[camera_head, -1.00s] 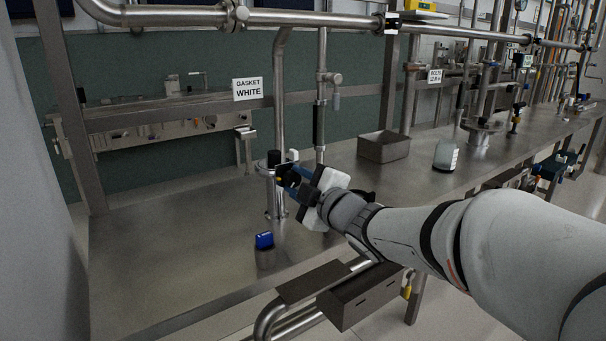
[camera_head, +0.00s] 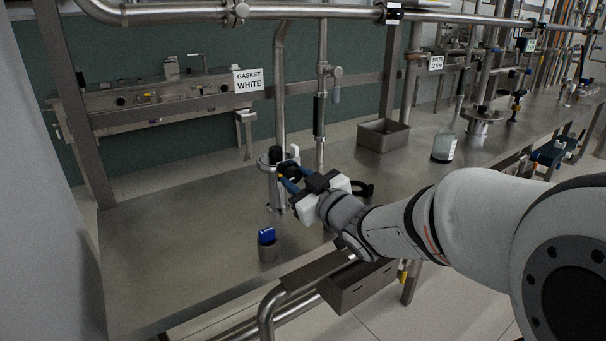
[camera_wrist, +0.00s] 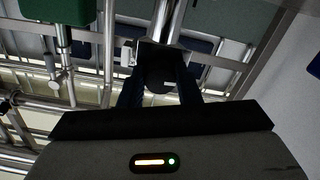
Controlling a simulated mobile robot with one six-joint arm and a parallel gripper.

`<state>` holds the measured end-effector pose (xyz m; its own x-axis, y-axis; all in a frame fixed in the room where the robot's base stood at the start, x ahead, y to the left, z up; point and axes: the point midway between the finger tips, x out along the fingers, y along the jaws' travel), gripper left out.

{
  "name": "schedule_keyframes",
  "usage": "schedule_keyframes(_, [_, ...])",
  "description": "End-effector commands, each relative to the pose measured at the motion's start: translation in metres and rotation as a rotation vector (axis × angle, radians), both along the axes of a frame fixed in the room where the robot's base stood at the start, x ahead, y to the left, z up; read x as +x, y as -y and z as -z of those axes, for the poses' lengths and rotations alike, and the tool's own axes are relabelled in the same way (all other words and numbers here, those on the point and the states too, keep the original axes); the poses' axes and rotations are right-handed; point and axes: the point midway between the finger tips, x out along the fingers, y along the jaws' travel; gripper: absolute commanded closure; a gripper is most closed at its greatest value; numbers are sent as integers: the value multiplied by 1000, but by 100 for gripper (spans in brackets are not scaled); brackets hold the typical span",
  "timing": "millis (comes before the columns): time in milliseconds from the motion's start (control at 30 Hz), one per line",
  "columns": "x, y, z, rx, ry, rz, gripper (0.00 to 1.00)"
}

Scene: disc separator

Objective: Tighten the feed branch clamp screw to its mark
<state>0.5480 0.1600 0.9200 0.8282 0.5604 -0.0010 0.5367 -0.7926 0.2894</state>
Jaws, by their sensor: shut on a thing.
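The feed branch clamp (camera_head: 268,162) sits on top of a short upright steel pipe on the bench, with a black knob (camera_head: 275,153) and a white upright part (camera_head: 295,151) on it. My gripper (camera_head: 286,171) is at the right side of the clamp. Its blue fingers are shut on a dark round knob, seen in the wrist view (camera_wrist: 158,74) between the two fingers. I take this for the clamp screw. The fingers hide much of it in the head view. The screw's mark cannot be made out.
A blue block in a small dark cup (camera_head: 268,248) stands on the bench front. Behind are a steel tray (camera_head: 383,135) and a clear jar (camera_head: 443,147). A sign (camera_head: 248,80) reads "GASKET WHITE". Vertical pipes rise behind the clamp. The bench's left part is clear.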

Motion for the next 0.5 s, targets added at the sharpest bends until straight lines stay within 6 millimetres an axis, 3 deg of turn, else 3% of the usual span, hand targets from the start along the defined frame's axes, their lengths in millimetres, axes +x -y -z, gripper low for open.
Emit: schedule_keyframes(500, [1, 0, -5, 64, -31, 2, 93])
